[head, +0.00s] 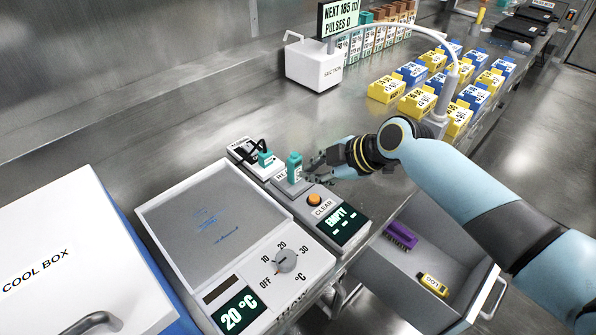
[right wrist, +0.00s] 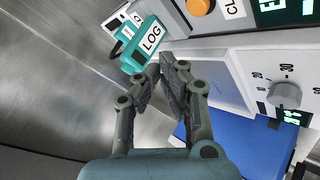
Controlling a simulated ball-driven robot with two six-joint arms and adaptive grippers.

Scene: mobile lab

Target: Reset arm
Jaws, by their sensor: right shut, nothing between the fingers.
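My right arm reaches in from the right in the head view, over the open drawer. My right gripper (head: 322,168) is shut and empty, just right of a teal logger (head: 294,168). The logger stands upright on the grey reader unit (head: 318,208). In the right wrist view my gripper's fingertips (right wrist: 168,66) are together, close beside the teal logger (right wrist: 146,44) marked LOG. I cannot tell whether they touch it. My left gripper is not in view.
A teal piece (head: 265,158) sits on a white unit behind. The display (head: 343,224) reads EMPTY. A heater box (head: 210,222) and a cool box (head: 60,262) stand left.

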